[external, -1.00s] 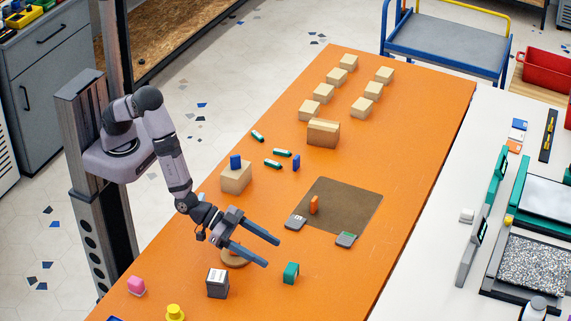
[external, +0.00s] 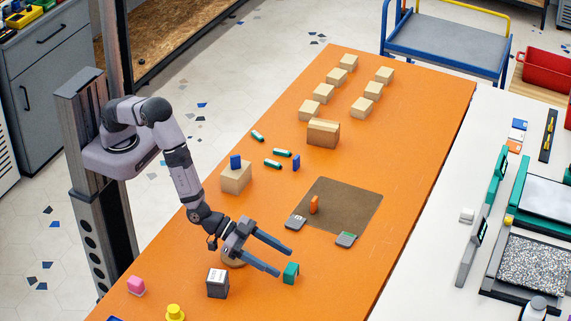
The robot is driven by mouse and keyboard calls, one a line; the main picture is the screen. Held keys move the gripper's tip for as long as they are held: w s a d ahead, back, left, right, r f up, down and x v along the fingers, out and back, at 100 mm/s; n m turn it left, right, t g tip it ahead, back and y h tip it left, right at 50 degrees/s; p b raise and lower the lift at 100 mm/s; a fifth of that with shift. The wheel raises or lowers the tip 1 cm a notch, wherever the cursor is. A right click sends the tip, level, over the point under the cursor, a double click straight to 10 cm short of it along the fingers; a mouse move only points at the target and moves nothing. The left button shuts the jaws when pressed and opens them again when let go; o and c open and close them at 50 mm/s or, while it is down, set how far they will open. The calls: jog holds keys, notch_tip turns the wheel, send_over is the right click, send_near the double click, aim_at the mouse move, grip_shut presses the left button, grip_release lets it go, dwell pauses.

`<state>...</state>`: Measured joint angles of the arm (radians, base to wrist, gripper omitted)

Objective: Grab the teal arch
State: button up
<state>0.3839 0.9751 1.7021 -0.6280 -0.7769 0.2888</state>
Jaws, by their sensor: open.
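The teal arch (external: 291,273) stands upright on the orange table, near the front right of my arm. My gripper (external: 285,263) is open and empty, with its two long blue-grey fingers pointing right. The nearer fingertip is just left of the arch and looks close to it. The farther fingertip is above and behind it in the picture. I cannot tell whether a finger touches the arch.
The table right of the arch (external: 350,285) is clear.

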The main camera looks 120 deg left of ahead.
aim_at(292, 268)
jog(key=shift+p+x, duration=0.35)
jog(key=shift+x, duration=1.3)
jog(key=c, duration=1.2)
jog(key=shift+o, duration=0.2)
notch_tip(292, 268, up, 10)
jog(key=b, duration=0.1)
